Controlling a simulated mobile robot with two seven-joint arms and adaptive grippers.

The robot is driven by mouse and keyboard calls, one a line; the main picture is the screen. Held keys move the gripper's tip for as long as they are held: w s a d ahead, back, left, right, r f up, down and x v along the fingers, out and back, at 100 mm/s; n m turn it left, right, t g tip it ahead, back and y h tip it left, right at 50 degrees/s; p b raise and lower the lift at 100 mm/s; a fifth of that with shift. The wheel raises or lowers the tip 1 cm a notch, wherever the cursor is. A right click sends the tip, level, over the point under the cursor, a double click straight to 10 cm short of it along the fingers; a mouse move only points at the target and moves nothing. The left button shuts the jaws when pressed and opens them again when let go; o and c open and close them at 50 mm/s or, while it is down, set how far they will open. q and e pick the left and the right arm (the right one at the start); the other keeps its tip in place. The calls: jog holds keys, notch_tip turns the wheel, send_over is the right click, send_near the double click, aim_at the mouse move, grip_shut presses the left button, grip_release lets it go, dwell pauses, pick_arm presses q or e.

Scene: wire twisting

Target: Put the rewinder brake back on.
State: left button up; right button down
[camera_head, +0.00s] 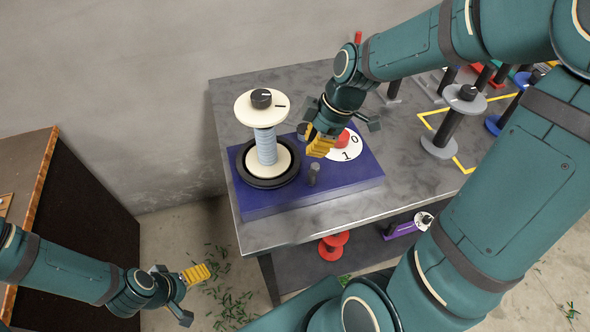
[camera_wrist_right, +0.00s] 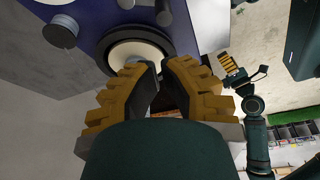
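The rewinder stands on the grey table as a purple-blue box (camera_head: 330,185) bearing an upright spool of pale blue wire (camera_head: 265,148) with cream flanges. A black knob (camera_head: 261,98) tops the spool. On the box, a white dial (camera_head: 350,152) marked 0 and 1 carries a red knob (camera_head: 342,139), partly hidden by my right gripper. A short grey peg (camera_head: 312,174) stands in front. My right gripper (camera_head: 319,149) hangs over the box beside the dial; the right wrist view shows a gap between its yellow fingers (camera_wrist_right: 163,68). My left gripper (camera_head: 197,273) is low left, off the table.
Several spools on posts stand at the table's right, including a grey one (camera_head: 438,146) by a yellow taped outline. A red spool (camera_head: 333,245) sits on the lower shelf. A dark cabinet (camera_head: 75,210) stands left. Green scraps litter the floor.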

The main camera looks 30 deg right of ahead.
aim_at(314, 171)
jog(key=shift+s+r, duration=0.15)
jog(key=shift+s, duration=0.1)
jog(key=shift+w+a+f, duration=0.1)
jog(key=shift+w+f, duration=0.05)
jog(key=shift+f, duration=0.15)
jog(key=b+x, duration=0.2)
jog(key=x, duration=0.7)
jog(key=shift+a+f, duration=0.1)
jog(key=shift+f, duration=0.15)
